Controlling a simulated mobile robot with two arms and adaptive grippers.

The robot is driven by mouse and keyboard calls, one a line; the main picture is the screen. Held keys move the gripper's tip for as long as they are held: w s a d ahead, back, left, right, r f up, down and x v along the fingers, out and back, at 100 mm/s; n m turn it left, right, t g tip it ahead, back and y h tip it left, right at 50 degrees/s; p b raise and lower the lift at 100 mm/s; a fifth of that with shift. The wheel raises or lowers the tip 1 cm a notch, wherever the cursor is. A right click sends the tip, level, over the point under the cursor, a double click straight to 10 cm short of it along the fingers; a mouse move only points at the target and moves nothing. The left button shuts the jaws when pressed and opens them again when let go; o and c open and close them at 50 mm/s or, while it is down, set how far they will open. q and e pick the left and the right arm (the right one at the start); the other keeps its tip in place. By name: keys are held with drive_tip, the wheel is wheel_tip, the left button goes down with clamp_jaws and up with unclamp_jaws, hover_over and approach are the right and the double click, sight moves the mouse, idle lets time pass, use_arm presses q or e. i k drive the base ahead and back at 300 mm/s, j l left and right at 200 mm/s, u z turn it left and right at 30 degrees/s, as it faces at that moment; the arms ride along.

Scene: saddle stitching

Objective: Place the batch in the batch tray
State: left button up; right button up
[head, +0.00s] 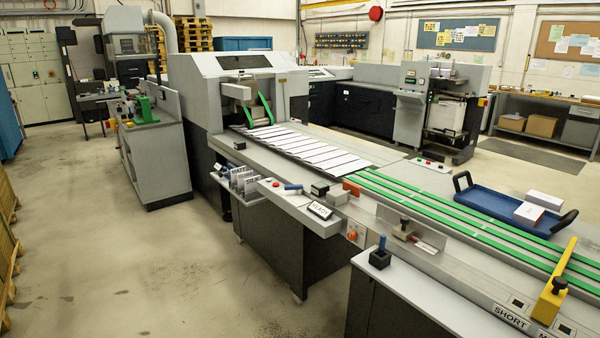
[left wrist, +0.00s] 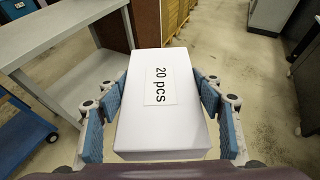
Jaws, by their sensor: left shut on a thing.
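A white batch (left wrist: 160,120) with a "20 pcs" label fills the middle of the left wrist view. My left gripper (left wrist: 160,92) is shut on it, with blue-padded fingers on both its sides. The blue batch tray (head: 490,208) with black handles lies at the right in the head view, on the machine's table. Two white blocks, one (head: 545,200) behind the other (head: 528,213), sit at its right end. The batch in my gripper does not show in the head view. Neither gripper shows there. My right gripper is in neither view.
Green belts (head: 455,228) run along the table in front of the tray. A yellow stop (head: 555,282) stands at the right. The tray's left part is bare. The left wrist view shows a grey-topped bench (left wrist: 75,28), a blue cart (left wrist: 28,125) and open floor.

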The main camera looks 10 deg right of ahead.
sight(486, 201)
drive_tip(key=i+l, duration=0.15)
drive_tip(key=i, duration=0.4)
drive_tip(key=i+l, duration=0.15)
drive_tip(key=i, duration=0.35)
drive_tip(key=i+u, duration=0.15)
drive_tip(key=u, duration=0.3)
drive_tip(key=i+l+u, duration=0.1)
drive_tip(key=u, duration=0.4)
drive_tip(key=i+l+u, duration=0.15)
drive_tip(key=u, duration=0.3)
drive_tip(key=l+u, duration=0.1)
drive_tip(key=u, duration=0.55)
drive_tip(key=i+l+u, duration=0.1)
drive_tip(key=u, duration=0.55)
drive_tip(key=l+u, duration=0.2)
drive_tip(key=u, duration=0.5)
drive_tip(key=l+u, duration=0.15)
drive_tip(key=u, duration=0.5)
drive_tip(key=k+u, duration=0.1)
drive_tip(key=u, duration=0.55)
drive_tip(key=k+l+u, duration=0.1)
drive_tip(key=u, duration=0.55)
drive_tip(key=k+u, duration=0.1)
drive_tip(key=u, duration=0.55)
drive_tip(key=k+u, duration=0.1)
drive_tip(key=u, duration=0.55)
